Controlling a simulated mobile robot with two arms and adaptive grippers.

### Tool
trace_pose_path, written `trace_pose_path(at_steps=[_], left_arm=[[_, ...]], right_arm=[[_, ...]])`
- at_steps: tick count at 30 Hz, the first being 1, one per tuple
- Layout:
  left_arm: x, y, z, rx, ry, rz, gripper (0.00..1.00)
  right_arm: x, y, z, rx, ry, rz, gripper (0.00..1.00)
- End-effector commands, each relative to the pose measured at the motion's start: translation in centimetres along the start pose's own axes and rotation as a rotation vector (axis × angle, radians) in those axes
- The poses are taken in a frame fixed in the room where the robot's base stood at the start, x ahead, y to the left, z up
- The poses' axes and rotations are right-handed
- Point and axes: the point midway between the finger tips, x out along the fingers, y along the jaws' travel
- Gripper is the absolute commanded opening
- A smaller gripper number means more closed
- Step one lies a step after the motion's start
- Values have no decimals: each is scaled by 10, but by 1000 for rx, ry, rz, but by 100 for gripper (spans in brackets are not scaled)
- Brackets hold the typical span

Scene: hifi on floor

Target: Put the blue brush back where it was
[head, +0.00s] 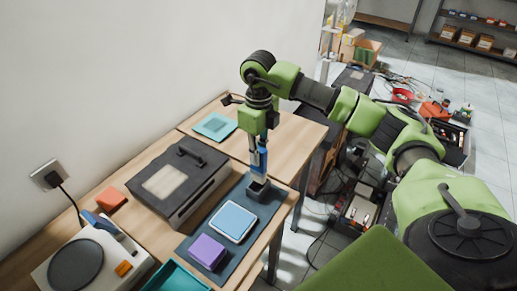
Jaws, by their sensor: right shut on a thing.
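My right gripper (257,145) points down over the near table and is shut on the blue brush (262,160). The brush is upright, with its lower end at a small dark holder (258,188) on the dark mat (267,208). I cannot tell whether the brush's end is inside the holder or just above it. The fingers partly hide the brush. My left gripper is not in view.
A light-blue square item (233,221) and a purple block (208,251) lie on the mat. A black case (178,180) stands left of it. A teal tray (176,277), an orange block (111,199) and a white device (80,262) are nearby. A teal pad (215,126) lies behind.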

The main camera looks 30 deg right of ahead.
Motion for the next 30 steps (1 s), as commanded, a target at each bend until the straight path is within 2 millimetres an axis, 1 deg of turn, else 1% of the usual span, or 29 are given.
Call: trace_pose_path(at_steps=[7,18,22,23,24,30], left_arm=[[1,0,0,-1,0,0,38],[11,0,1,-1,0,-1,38],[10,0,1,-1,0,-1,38],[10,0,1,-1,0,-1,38],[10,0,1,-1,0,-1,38],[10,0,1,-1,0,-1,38]], right_arm=[[1,0,0,1,-1,-1,0],[13,0,0,1,-1,0,0],[12,0,0,1,-2,0,0],[12,0,0,1,-1,0,24],[12,0,0,1,-1,0,33],[12,0,0,1,-1,0,33]])
